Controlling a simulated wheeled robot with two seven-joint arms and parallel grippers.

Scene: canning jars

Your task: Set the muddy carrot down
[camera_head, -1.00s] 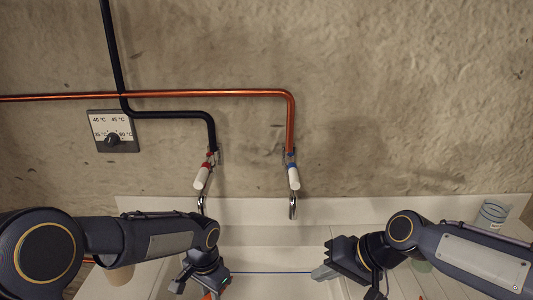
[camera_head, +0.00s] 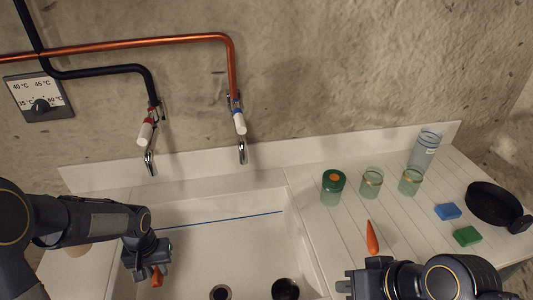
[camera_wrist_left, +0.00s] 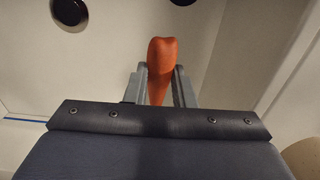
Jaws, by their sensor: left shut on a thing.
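My left gripper (camera_head: 150,277) is over the left part of the white sink (camera_head: 225,240), shut on an orange carrot (camera_head: 157,277). In the left wrist view the carrot (camera_wrist_left: 161,68) stands out between the two grey fingers (camera_wrist_left: 160,88); its lower part is hidden. Its surface looks orange with darker shading; I cannot tell how much is mud. A second carrot (camera_head: 372,238) lies on the ribbed white drainboard (camera_head: 415,265), right of the sink. My right gripper (camera_head: 345,284) is at the sink's right edge, near that carrot; its opening is unclear.
A green-lidded jar (camera_head: 332,188), two open jars (camera_head: 371,183) (camera_head: 410,181) and a taller clear container (camera_head: 425,150) stand on the drainboard. Two dark round things (camera_head: 221,292) (camera_head: 285,289) are in the sink.

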